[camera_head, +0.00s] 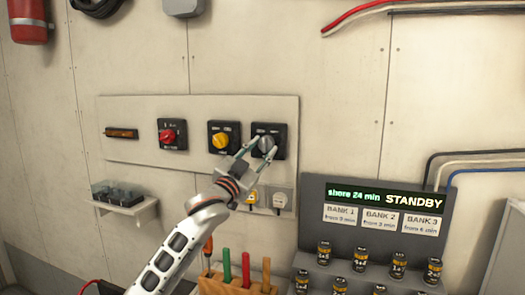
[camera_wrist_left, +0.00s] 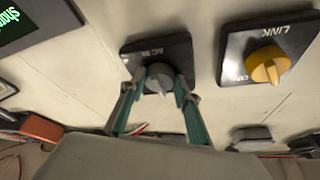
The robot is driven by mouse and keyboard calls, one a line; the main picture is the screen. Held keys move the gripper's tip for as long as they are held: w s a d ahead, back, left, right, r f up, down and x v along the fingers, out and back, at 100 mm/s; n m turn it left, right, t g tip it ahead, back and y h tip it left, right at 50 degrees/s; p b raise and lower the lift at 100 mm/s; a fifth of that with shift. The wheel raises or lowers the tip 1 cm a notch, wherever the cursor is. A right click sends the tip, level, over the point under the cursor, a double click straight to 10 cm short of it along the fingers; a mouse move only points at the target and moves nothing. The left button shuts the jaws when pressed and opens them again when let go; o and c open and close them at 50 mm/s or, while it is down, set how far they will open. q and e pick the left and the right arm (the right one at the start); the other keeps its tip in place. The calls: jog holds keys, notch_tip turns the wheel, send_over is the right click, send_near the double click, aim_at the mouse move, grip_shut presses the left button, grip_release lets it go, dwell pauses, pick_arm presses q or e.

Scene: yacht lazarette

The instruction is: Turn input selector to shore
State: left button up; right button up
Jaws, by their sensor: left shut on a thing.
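The input selector is the rightmost switch on the wall panel, a black square plate (camera_head: 280,129) with a grey rotary knob (camera_head: 266,144). In the left wrist view, the plate (camera_wrist_left: 176,50) carries a white label that seems to begin with AC, and the grey knob (camera_wrist_left: 159,76) has a pale pointer tip. My left gripper (camera_head: 263,149) reaches up from below, its two thin fingers shut on either side of the knob. In the left wrist view, the fingers (camera_wrist_left: 160,86) hug the knob. The position marks around it are too small or covered to read. My right gripper is out of view.
A yellow knob switch (camera_head: 221,141) sits just left, then a red one (camera_head: 169,136). Two sockets lie below the panel. A display box (camera_head: 375,215) reading "shore 24 min STANDBY" stands lower right. A wooden rack (camera_head: 236,286) with colored handles stands below my arm.

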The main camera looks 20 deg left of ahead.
pick_arm(q)
jog(key=m+h, duration=0.1)
jog(key=m, duration=0.1)
jog(key=m+g, duration=0.1)
jog(key=m, duration=0.1)
jog(key=m+g+h, duration=0.1)
jog(key=m, duration=0.1)
jog(key=shift+a+r+m+h, duration=0.2)
jog(key=shift+a+m+h, duration=0.1)
jog(key=shift+m+g, duration=0.3)
jog(key=shift+m, duration=0.8)
jog(key=o, duration=1.1)
jog(key=shift+o, duration=0.2)
jog(key=v, duration=1.2)
jog(key=shift+a, duration=0.1)
